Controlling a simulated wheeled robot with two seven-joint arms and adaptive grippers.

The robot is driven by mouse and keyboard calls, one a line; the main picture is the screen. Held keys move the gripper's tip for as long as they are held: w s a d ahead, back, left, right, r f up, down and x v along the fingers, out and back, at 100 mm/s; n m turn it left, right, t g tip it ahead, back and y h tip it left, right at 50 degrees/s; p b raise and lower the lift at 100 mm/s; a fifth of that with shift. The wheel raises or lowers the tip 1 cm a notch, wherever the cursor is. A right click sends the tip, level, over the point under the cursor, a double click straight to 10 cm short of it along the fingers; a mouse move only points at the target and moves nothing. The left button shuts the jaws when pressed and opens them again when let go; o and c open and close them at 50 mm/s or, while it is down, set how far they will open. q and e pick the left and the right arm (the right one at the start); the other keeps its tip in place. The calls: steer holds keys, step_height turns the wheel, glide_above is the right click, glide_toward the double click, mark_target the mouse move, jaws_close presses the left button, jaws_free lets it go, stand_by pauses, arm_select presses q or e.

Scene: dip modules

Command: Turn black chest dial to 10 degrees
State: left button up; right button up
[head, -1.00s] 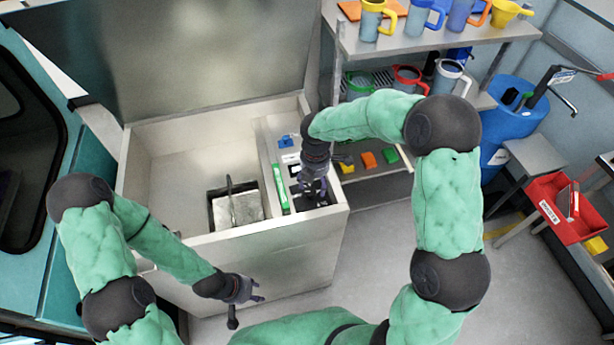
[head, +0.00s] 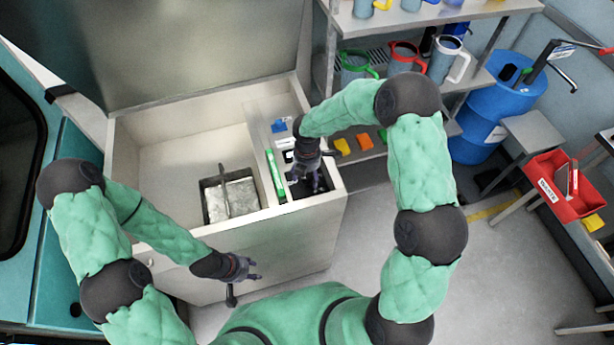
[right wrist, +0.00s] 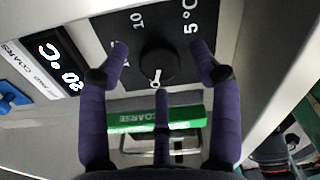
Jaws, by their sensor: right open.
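The black chest dial (right wrist: 158,62) shows in the right wrist view on a black panel, with a white pointer mark toward the bottom of the picture. A "10" label is above it to the left and "5 °C" above right; another label at left is mostly hidden by a finger. My right gripper (right wrist: 161,75) is open, its two upper fingers on either side of the dial and a third below; contact is unclear. In the head view my right gripper (head: 308,172) is over the chest's control strip and hides the dial. My left gripper (head: 242,275) is open and empty before the chest's front wall.
The chest (head: 240,255) has its lid raised and a metal basket (head: 232,197) inside. A display (right wrist: 70,65) reads 20 °C. A green bar (right wrist: 155,118) marked "COARSE" lies below the dial. A shelf (head: 480,82) with jugs stands right of the chest.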

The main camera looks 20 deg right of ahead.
steer(key=shift+f, duration=0.5)
steer(key=c, duration=1.1)
steer(key=shift+c, duration=0.2)
